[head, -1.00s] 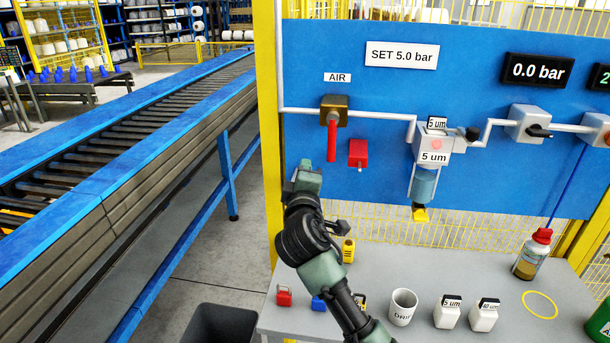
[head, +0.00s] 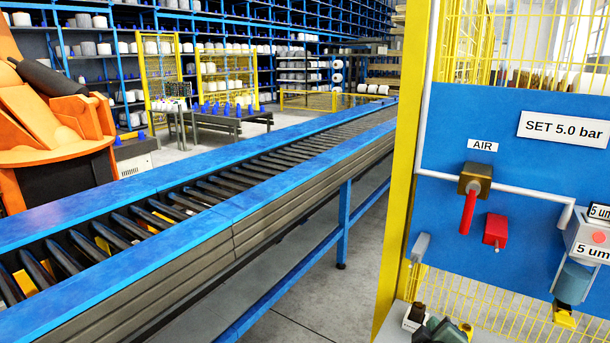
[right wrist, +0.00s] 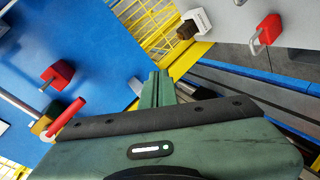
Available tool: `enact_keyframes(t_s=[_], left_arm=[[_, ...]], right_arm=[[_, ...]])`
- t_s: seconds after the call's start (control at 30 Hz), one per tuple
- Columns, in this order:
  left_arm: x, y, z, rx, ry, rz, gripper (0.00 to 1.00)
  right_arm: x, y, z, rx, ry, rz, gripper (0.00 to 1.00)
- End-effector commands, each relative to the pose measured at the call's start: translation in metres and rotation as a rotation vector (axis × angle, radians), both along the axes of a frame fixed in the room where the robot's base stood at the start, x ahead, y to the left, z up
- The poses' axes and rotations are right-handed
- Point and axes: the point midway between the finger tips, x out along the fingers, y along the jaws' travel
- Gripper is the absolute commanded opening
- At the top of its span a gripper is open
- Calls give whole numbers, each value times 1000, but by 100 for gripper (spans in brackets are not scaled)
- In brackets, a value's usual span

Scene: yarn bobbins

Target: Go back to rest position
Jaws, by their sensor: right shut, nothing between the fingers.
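My right gripper (head: 440,332) shows only in part at the bottom edge of the head view, below the blue panel (head: 505,255). In the right wrist view its green fingers (right wrist: 160,87) are together with nothing between them. They are apart from the red valve lever (right wrist: 66,116) and the red padlock (right wrist: 57,74) on the panel. In the head view the red lever (head: 467,212) hangs down under the AIR label. My left gripper is not in view.
A roller conveyor (head: 225,213) runs along the left, beside the yellow post (head: 403,190). Another red padlock (right wrist: 266,30) and a white item with a brown top (right wrist: 195,24) are on the grey bench. An orange machine (head: 60,130) stands far left.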

Motion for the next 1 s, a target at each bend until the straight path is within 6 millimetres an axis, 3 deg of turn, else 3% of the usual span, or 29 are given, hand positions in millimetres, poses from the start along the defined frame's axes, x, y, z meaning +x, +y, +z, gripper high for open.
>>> enact_keyframes(t_s=[0.03,0.1,0.2,0.3,0.5,0.8,1.0], left_arm=[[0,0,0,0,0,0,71],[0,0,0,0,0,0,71],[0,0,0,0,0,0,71],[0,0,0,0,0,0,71],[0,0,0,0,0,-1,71],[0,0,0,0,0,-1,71],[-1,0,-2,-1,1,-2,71]], right_arm=[[-29,5,-32,91,68,-13,0],[-68,14,-67,215,154,-39,0],[-121,26,-105,365,270,-82,0],[-164,37,-128,474,362,-121,0],[-231,54,-152,620,501,-191,0],[-311,75,-167,773,675,-287,0],[-296,76,-219,763,688,-289,0]])
